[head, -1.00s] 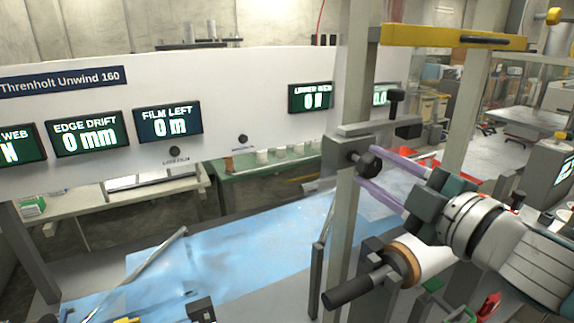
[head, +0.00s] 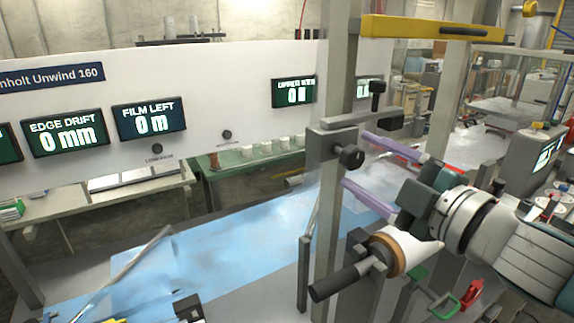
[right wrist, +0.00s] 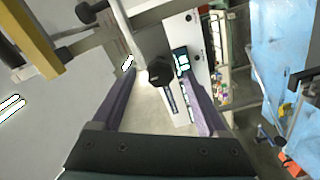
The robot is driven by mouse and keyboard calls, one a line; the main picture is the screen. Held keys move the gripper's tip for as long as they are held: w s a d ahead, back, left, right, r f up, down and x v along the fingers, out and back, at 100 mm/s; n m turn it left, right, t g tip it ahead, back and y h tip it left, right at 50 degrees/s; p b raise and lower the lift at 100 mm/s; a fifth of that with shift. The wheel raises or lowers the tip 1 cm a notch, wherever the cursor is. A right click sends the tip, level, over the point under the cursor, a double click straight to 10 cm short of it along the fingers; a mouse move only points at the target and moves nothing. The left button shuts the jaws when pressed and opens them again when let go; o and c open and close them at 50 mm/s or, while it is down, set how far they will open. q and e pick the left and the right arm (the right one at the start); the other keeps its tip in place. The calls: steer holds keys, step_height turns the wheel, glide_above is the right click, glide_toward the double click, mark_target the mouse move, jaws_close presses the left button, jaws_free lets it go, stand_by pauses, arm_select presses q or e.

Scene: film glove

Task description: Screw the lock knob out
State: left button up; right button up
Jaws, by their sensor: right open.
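A black round lock knob (head: 351,157) sticks out from the grey clamp block on the upright post. My right gripper (head: 356,161) is open, its two purple fingers pointing at the post, one above and one below the knob in the head view. In the right wrist view the knob (right wrist: 160,72) shows between the fingertips (right wrist: 157,74), with a gap on each side. I see no grip on it. My left gripper is not in view.
A black T-handle (head: 378,96) stands on the clamp's bar (head: 362,121) above the knob. A black-handled roller (head: 340,282) lies below my right gripper. A yellow bar (head: 430,27) crosses above. Blue film (head: 240,245) covers the bench to the left.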

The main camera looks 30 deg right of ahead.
steer(key=s+b, duration=0.2)
steer(key=s, duration=0.6)
steer(key=shift+s+d, duration=0.3)
steer(key=shift+d, duration=0.05)
steer(key=s+f+m+g+h, duration=0.4)
steer(key=f+m+g, duration=0.3)
steer(key=m, duration=0.3)
steer(key=s+a+f+m+g+y, duration=0.1)
steer(key=s+a+f+g, duration=0.1)
steer(key=s+a+g, duration=0.25)
steer(key=s+a+f+m+g+y, duration=0.1)
steer(key=s+a+f+g+y, duration=0.15)
steer(key=s+a, duration=0.35)
step_height(320, 180, up, 21)
steer(key=s+p, duration=0.1)
steer(key=p, duration=2)
steer(key=shift+r, duration=0.15)
